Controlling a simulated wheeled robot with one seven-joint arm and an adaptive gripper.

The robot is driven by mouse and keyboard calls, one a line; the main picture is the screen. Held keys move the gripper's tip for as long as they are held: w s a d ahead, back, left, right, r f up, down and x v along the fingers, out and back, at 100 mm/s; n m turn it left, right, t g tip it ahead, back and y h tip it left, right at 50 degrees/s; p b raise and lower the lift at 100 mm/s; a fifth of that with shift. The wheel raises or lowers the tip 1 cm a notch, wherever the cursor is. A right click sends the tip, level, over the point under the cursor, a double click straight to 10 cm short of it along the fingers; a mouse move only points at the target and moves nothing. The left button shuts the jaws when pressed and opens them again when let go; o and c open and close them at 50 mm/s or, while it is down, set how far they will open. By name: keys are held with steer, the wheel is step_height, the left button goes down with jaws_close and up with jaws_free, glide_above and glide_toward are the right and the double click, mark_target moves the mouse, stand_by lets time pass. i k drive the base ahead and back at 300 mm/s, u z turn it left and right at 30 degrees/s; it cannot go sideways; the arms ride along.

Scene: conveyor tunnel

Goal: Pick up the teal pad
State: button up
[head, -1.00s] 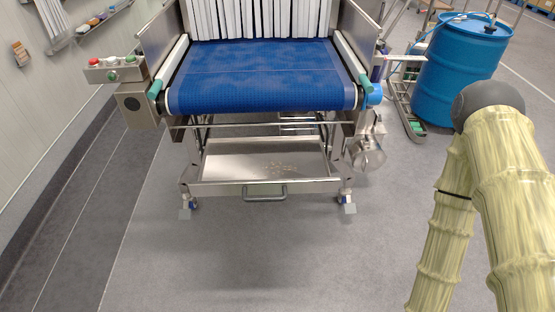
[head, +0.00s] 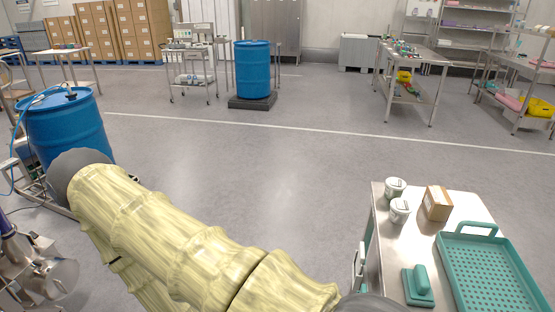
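A teal pad (head: 418,286) with a flat base and a raised rounded block on top lies on a steel table (head: 411,244) at the lower right of the head view. It sits just left of a teal perforated tray (head: 452,268) and looks apart from it. My arm, in a yellowish sleeve, crosses the lower middle of the view and leaves by the bottom edge, left of the pad. My gripper is not visible.
Two white tubs (head: 399,211) and a cardboard box (head: 437,203) stand behind the pad on the table. A blue drum (head: 68,128) stands at left, another blue drum (head: 253,70) at the back. The middle floor is clear.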

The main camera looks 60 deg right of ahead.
mark_target(417, 286)
steer(key=k, duration=0.45)
steer(key=u, duration=1.5)
steer(key=i, duration=0.7)
steer(key=z, duration=4.55)
steer(key=i, duration=0.5)
steer(key=z, duration=1.15)
